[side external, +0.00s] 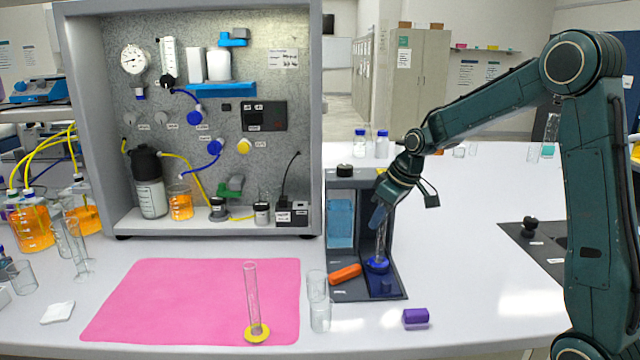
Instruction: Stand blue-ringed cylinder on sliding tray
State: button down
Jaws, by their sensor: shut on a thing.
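The blue-ringed cylinder (381,245) is a clear narrow tube with a blue ring base, upright in the small grey station at centre right. My gripper (378,217) points down from above and is shut on its upper part, partly hiding it. A small blue knob stands at the tray's front.
An orange piece (345,274) lies at the station's left front. Clear beakers (320,315) stand left of it, and a purple block (415,316) lies to the right. A yellow-ringed cylinder (252,300) stands on the pink mat (150,300).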

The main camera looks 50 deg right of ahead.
jog(key=shift+f, duration=0.45)
dwell(1.1)
dwell(0.4)
jog(key=c, duration=1.1)
grip_release()
jog(key=shift+r, duration=0.2)
notch_tip(320, 180, up, 6)
jog(key=shift+f, duration=0.2)
dwell(0.4)
jog(key=shift+r, duration=0.1)
